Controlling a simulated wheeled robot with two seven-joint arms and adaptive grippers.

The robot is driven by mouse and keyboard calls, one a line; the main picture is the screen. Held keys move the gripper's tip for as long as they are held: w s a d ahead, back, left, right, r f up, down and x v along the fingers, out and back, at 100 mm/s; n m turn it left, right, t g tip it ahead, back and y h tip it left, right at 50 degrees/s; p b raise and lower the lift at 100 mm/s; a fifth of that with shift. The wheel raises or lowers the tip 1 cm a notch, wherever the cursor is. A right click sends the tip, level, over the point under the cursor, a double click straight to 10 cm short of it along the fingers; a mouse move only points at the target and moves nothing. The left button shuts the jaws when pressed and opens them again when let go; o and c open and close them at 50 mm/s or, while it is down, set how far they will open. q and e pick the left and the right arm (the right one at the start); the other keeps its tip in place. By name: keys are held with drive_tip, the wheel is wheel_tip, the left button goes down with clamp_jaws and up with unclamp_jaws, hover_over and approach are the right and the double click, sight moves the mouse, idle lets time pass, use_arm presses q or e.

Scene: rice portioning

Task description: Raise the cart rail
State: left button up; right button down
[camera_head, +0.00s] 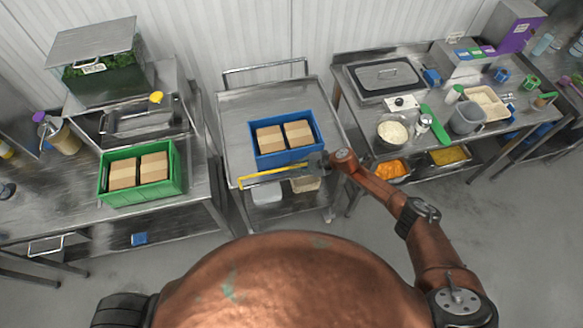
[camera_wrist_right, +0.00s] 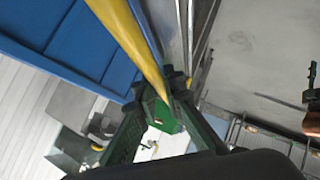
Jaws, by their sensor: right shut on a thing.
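The cart (camera_head: 232,117) stands in the middle of the head view. Its yellow rail (camera_head: 272,176) runs along the front edge, by the front of a blue crate. My right gripper (camera_head: 315,163) is at the right end of the rail. In the right wrist view the yellow rail (camera_wrist_right: 135,42) runs down from the top into the fingers (camera_wrist_right: 160,92), which are shut on it. The rail's gripped part is partly hidden by the fingers. I cannot tell how high the rail stands above the cart top. My left gripper is not in view.
The blue crate (camera_head: 257,160) on the cart holds two cartons. A green crate (camera_head: 141,200) with two cartons is on the left table. The right table (camera_head: 345,92) carries pans, a rice bowl (camera_head: 392,132) and tubs. The cart top behind the crate is bare.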

drive_tip(key=c, duration=2.1)
unclamp_jaws()
drive_tip(key=shift+w+a+r, duration=0.1)
drive_tip(key=shift+w+r, duration=0.05)
drive_tip(key=shift+w, duration=0.05)
drive_tip(key=shift+o, duration=0.4)
drive_tip(key=shift+s+d, duration=0.1)
drive_tip(key=shift+d, duration=0.1)
drive_tip(key=v, duration=1.1)
drive_tip(key=shift+d+r, duration=0.2)
drive_tip(key=shift+d, duration=0.15)
drive_tip(key=shift+s, duration=0.1)
